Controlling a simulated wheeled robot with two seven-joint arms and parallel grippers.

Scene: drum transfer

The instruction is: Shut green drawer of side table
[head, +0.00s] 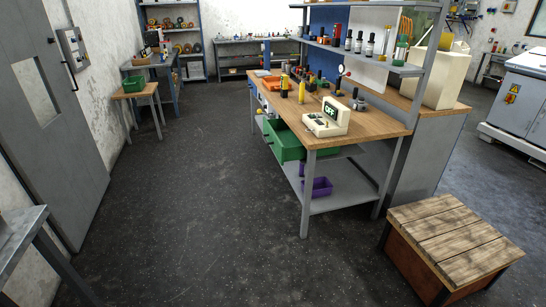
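A green drawer (284,145) is under the top of the wooden-topped workbench (372,118). It sticks out past the bench's left side, and its hollow inside shows, so it stands open. Its far end under the tabletop is partly hidden. A small wooden-topped table (136,93) stands farther back at the left with a green bin (134,84) on it; I cannot tell whether that bin is a drawer. Neither of my grippers shows in the head view.
The dark floor (190,190) left of the workbench is wide and clear. A slatted wooden crate (455,238) stands front right. A grey table (18,235) is at the left edge near a grey door (50,130). Purple bins (318,187) sit on the bench's lower shelf.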

